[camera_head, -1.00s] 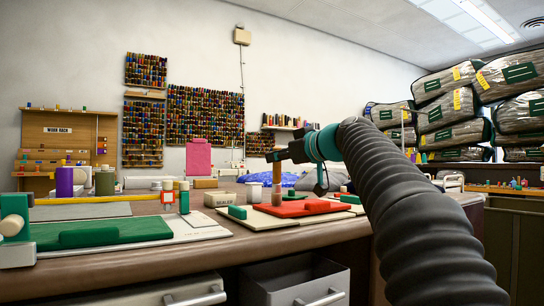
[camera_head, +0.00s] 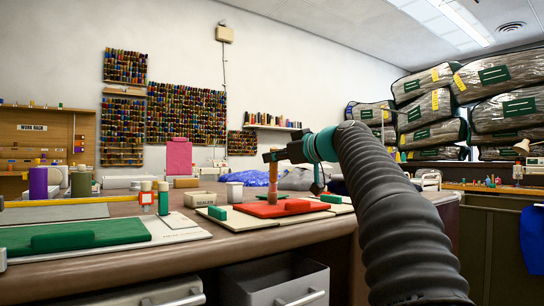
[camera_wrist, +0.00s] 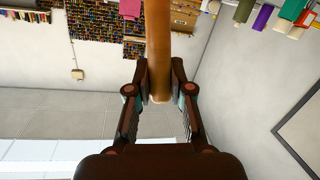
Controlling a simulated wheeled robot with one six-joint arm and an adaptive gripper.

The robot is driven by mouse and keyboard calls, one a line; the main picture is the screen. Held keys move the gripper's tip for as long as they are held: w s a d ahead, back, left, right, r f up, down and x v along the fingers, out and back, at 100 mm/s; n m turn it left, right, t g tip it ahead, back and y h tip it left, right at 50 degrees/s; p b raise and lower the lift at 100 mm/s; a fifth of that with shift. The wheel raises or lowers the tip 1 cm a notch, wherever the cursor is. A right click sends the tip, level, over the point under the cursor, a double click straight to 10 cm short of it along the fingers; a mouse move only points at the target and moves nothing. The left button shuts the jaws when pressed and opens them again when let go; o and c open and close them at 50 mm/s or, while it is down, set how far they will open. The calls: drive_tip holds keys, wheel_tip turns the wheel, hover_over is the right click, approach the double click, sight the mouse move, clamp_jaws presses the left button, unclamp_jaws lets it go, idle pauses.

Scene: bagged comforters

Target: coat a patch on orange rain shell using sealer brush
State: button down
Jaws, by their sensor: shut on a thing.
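The orange rain shell (camera_head: 262,211) lies flat on a pale board on the worktable, looking red-orange, with a matching block on it. My gripper (camera_head: 275,156) is shut on the wooden handle of the sealer brush (camera_head: 273,175). The brush hangs upright over the shell in the head view; I cannot tell whether its lower end touches the cloth. In the wrist view, my gripper (camera_wrist: 160,88) has the handle (camera_wrist: 158,45) between both fingers. The bristles are not clear. A box marked SEALER (camera_head: 200,200) stands left of the shell, near a grey cup (camera_head: 235,191).
A green cloth (camera_head: 110,232) on a pale board lies at the front left, with small bottles (camera_head: 163,198) behind it. A green block (camera_head: 217,213) sits beside the shell. An open drawer (camera_head: 280,288) juts below the table. Bagged comforters (camera_head: 435,108) are stacked at right.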

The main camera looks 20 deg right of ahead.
drive_tip(key=shift+w+d+p, duration=1.7)
drive_tip(key=shift+d+p, duration=0.2)
drive_tip(key=shift+d, duration=3.3)
drive_tip(key=s+a+b, duration=0.2)
drive_tip(key=a+b, duration=0.2)
drive_tip(key=a, duration=0.3)
drive_tip(key=shift+s+a+b, duration=0.2)
drive_tip(key=shift+a+b, duration=0.1)
drive_tip(key=s+a+b, duration=0.3)
drive_tip(key=a, duration=0.7)
drive_tip(key=shift+s+a+b, duration=0.25)
drive_tip(key=shift+a+b, duration=0.05)
drive_tip(key=shift+b, duration=0.1)
drive_tip(key=shift+r, duration=0.15)
wheel_tip(320, 180, up, 6)
drive_tip(key=p, duration=0.5)
drive_tip(key=shift+p, duration=0.3)
